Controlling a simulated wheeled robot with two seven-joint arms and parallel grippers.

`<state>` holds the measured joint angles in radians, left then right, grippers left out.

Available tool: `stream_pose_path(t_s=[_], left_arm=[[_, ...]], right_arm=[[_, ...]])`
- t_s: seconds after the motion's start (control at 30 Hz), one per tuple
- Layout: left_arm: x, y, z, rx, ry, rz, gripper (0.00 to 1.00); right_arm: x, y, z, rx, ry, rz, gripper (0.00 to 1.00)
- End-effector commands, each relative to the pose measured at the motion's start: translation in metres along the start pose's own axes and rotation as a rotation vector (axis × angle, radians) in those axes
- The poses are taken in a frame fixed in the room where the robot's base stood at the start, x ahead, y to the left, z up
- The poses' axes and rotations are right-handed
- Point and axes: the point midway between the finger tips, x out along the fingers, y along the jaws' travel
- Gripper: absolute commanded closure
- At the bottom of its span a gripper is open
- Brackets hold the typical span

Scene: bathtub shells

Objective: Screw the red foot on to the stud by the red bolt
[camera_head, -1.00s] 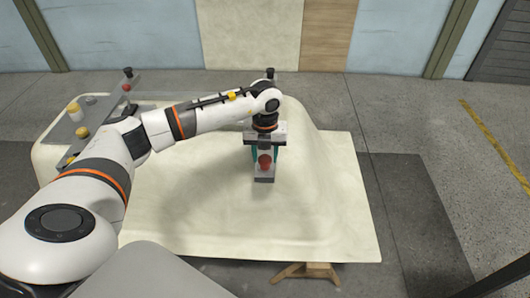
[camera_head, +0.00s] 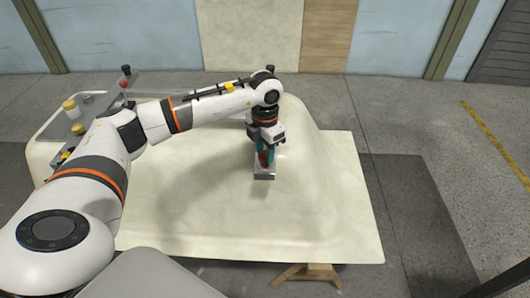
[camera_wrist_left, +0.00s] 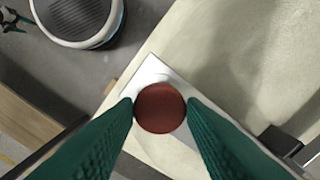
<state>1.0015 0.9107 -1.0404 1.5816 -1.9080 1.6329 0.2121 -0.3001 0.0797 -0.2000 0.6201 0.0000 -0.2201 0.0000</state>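My left gripper (camera_head: 265,152) points down over the near part of the cream tub shell (camera_head: 190,205). The foot is over a light grey metal plate (camera_head: 265,176) on the shell, also seen in the wrist view (camera_wrist_left: 152,72). The foot hides any stud under it, so I cannot tell how far it is seated. No red bolt can be made out beside it. My right gripper is not in view.
A grey tray (camera_head: 98,112) at the left holds a yellow-topped jar (camera_head: 71,107) and other small pieces. A small red piece (camera_head: 124,84) sits below a black knob (camera_head: 126,70) there. A wooden trestle (camera_head: 306,274) shows below the shell. The shell's right side is clear.

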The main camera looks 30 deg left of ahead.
Motion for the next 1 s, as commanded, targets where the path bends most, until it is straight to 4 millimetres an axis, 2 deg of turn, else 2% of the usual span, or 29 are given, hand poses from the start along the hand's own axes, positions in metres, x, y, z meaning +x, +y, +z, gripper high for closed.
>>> stream_pose_path(t_s=[0.03, 0.1, 0.13, 0.47, 0.63, 0.9, 1.0], left_arm=[[-0.001, 0.0, 0.0, -0.007, 0.0, 0.0, 0.54], [-0.001, 0.0, 0.0, -0.008, 0.0, 0.0, 0.43], [-0.001, 0.0, 0.0, -0.008, 0.0, 0.0, 0.4], [-0.004, 0.0, 0.0, -0.01, 0.0, 0.0, 0.4], [-0.027, 0.0, -0.001, -0.01, 0.004, -0.002, 0.4], [-0.085, 0.0, -0.001, -0.009, 0.005, -0.001, 0.4], [-0.102, 0.0, -0.001, -0.01, 0.003, 0.0, 0.4]], right_arm=[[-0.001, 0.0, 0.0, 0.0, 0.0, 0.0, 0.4], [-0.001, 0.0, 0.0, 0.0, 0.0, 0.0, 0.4], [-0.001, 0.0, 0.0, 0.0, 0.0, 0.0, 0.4], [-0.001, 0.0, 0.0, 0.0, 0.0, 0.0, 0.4], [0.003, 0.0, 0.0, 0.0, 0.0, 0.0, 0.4], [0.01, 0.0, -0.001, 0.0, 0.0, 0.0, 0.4], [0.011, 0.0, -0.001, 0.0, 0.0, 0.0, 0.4]])
